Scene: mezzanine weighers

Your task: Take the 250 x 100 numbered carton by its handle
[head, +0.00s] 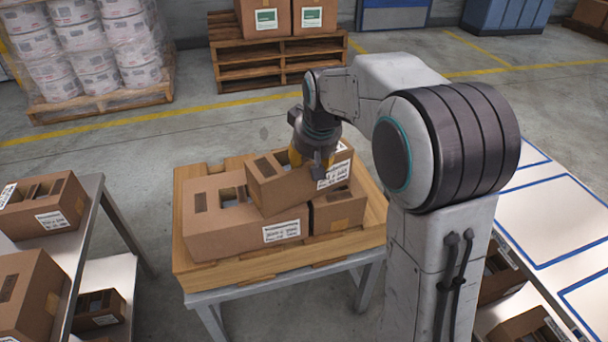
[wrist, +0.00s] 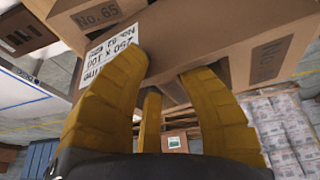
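A brown carton (head: 284,190) with a white label sits tilted on top of other cartons on the wooden pallet. In the wrist view, a label reading 250 x 100 shows on the carton (wrist: 215,45) just beyond my fingers.
A larger carton (head: 222,232) and a smaller carton (head: 338,212) lie beneath it on the pallet (head: 240,269). A grey table (head: 92,200) with cartons stands left. A blue-lined white surface (head: 545,225) lies right. Open floor lies behind the pallet.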

